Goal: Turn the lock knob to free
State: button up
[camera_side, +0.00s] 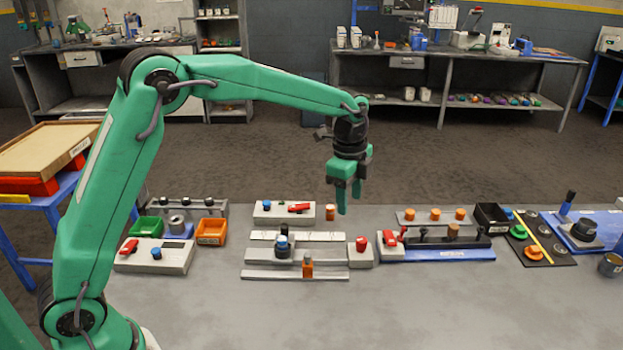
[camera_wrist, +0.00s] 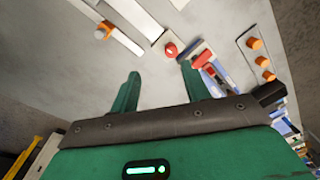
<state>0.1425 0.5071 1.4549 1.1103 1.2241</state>
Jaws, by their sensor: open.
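My gripper (camera_side: 349,204) is open and empty, pointing down above the bench, behind the rail fixture. In the wrist view its two fingers (camera_wrist: 160,72) stand apart with nothing between them. A round red knob (camera_side: 361,243) sits on a small grey block (camera_side: 361,257) at the right end of the rails; it also shows in the wrist view (camera_wrist: 171,49), beyond the fingertips. A red lever (camera_side: 389,238) sits on another block just to its right and shows in the wrist view (camera_wrist: 203,60). I cannot tell which one is the lock knob, or read any lock marking.
Rails (camera_side: 295,275) with a black-and-blue post (camera_side: 283,243) and an orange piece (camera_side: 307,265) lie left of the red knob. A blue-based fixture (camera_side: 437,255) stands to the right. A box with a red lever (camera_side: 285,211) is behind. The front bench is clear.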

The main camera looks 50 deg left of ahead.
aim_at(361, 240)
jog(key=w+f+m, duration=0.1)
jog(key=f, duration=0.1)
jog(key=w+d+f, duration=0.1)
jog(key=f, duration=0.1)
jog(key=w+d+f+m, duration=0.1)
jog(key=shift+w+f+m+g, duration=0.25)
jog(key=shift+f+m+g, duration=0.05)
jog(key=shift+f+g, duration=0.1)
jog(key=shift+f, duration=3.9)
jog(key=c, duration=1)
